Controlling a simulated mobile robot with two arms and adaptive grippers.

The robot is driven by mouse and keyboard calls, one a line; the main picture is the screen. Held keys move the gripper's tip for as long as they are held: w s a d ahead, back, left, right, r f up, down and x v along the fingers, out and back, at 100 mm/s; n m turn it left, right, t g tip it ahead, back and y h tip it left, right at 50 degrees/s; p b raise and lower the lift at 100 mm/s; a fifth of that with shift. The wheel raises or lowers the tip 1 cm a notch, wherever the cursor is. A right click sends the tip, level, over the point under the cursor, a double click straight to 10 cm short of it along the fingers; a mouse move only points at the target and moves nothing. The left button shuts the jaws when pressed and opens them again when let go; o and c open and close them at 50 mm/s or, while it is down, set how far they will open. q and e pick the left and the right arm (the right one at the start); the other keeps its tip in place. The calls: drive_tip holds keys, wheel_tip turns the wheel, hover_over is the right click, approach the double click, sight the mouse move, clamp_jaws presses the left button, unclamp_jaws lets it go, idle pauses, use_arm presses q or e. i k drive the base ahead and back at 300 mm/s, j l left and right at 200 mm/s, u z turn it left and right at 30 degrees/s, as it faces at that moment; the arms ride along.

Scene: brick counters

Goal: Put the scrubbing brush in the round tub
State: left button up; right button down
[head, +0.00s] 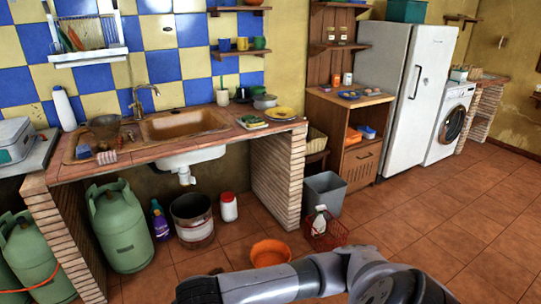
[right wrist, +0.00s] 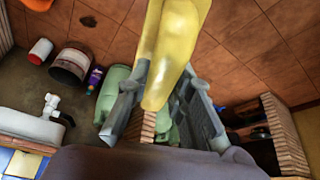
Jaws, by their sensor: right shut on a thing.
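My right gripper (right wrist: 165,82) is shut on a long yellow thing in the right wrist view, which looks like the scrubbing brush (right wrist: 172,50). It extends up past the fingertips; no bristles show. A round orange tub (head: 270,253) stands on the tiled floor in the head view, just beyond my right arm, left of a red basket. Its edge also shows at the top left of the right wrist view (right wrist: 37,4), well apart from the yellow thing. In the head view my right forearm crosses the bottom, and the gripper itself is not visible. My left gripper is not in view.
A brick-legged sink counter (head: 215,127) stands behind, with green gas cylinders (head: 121,228), a bucket (head: 193,218) and bottles below. A grey bin (head: 325,192) and red basket (head: 327,236) stand right of the tub. The floor at right is clear.

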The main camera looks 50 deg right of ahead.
sight(268, 261)
drive_tip(key=i+l, duration=0.15)
drive_tip(key=l, duration=0.45)
drive_tip(key=i+l+u, duration=0.1)
drive_tip(key=l, duration=0.5)
drive_tip(key=i+l, duration=0.1)
drive_tip(key=l, duration=0.55)
drive_tip(key=i+l+u, duration=0.1)
drive_tip(key=l, duration=0.5)
drive_tip(key=i+l, duration=0.1)
drive_tip(key=l, duration=0.55)
